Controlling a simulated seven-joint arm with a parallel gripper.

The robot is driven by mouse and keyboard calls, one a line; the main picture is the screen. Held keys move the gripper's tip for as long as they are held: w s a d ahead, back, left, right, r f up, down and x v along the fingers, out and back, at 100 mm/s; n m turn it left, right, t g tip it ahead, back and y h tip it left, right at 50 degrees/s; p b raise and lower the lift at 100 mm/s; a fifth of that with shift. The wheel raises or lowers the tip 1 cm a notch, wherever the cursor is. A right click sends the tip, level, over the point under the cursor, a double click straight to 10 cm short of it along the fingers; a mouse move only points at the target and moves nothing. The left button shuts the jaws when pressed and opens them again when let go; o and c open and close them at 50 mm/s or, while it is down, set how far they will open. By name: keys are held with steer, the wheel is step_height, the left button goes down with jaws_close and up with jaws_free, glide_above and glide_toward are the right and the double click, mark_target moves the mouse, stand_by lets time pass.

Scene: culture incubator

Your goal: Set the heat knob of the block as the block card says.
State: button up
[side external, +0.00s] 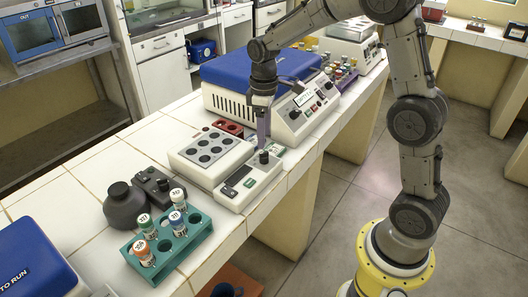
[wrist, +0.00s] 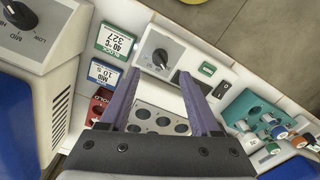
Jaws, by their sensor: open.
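The heat knob (wrist: 160,57) is a small black dial on the white control box (side external: 240,187) of the block; its exact setting is too small to read. In the wrist view my gripper (wrist: 161,75) is open, its two purple fingers apart and the knob seen between and just beyond the tips. In the side view my gripper (side external: 263,138) points down just above the knob (side external: 263,157); I cannot tell whether it touches. The green block card (wrist: 115,42) reads "40 °C" and "327", with "BLOCK" on its edge. The block (side external: 210,148) has several dark wells.
A blue card (wrist: 103,73) reads "MID 10 s", beside a red card (wrist: 98,103). A blue-lidded machine (side external: 235,78) with dials stands behind my gripper. A teal rack (side external: 178,243) with capped tubes and a dark round device (side external: 124,205) stand nearer the camera.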

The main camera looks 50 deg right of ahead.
mark_target(264, 157)
step_height(264, 157, down, 7)
steer(key=shift+r, duration=0.1)
stand_by(0.3)
jaws_close()
